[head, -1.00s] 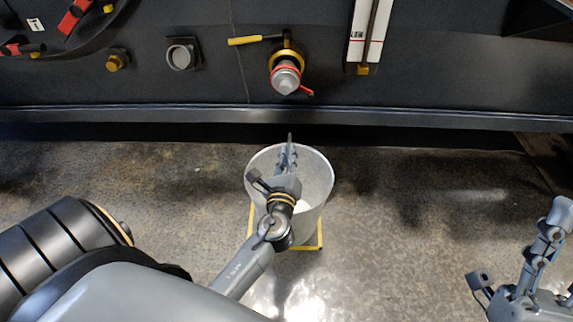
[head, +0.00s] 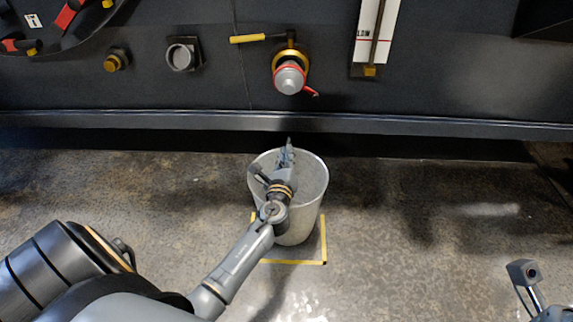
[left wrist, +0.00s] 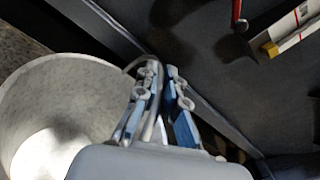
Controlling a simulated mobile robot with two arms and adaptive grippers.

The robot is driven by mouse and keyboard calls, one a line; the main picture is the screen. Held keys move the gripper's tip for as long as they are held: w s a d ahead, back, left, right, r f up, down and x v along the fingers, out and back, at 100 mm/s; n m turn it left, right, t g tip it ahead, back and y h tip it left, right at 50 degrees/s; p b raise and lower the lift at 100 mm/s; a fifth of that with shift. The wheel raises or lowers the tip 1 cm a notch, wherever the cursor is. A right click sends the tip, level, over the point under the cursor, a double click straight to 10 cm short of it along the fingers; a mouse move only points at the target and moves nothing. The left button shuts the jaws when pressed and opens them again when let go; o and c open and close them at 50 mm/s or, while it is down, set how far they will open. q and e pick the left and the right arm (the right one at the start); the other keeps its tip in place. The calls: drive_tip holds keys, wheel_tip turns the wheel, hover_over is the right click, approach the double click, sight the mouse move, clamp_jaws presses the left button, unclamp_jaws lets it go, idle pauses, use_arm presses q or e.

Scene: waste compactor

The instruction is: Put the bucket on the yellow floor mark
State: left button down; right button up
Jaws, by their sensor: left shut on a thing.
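The light grey bucket (head: 310,205) stands upright or nearly so over the yellow floor mark (head: 295,262). The mark's front edge and right side show in front of and beside the bucket, and its back is hidden. I cannot tell if the bucket's base touches the floor. My left gripper (head: 286,158) reaches across the bucket's opening and is shut on its far rim. In the left wrist view the fingers (left wrist: 158,90) pinch the rim of the bucket (left wrist: 62,85). My right gripper (head: 528,285) is partly cut off at the bottom right, away from the bucket.
The dark machine wall with a ledge (head: 420,126) runs across behind the bucket. A valve with a red lever (head: 290,77) sticks out above it. Floor to both sides is clear.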

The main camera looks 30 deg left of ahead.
use_arm(q)
drive_tip(key=shift+f+b, duration=0.5)
drive_tip(key=shift+f, duration=0.4)
drive_tip(key=c, duration=1.4)
unclamp_jaws()
drive_tip(key=shift+f, duration=0.1)
drive_tip(key=shift+c, duration=0.2)
drive_tip(key=shift+s, duration=0.1)
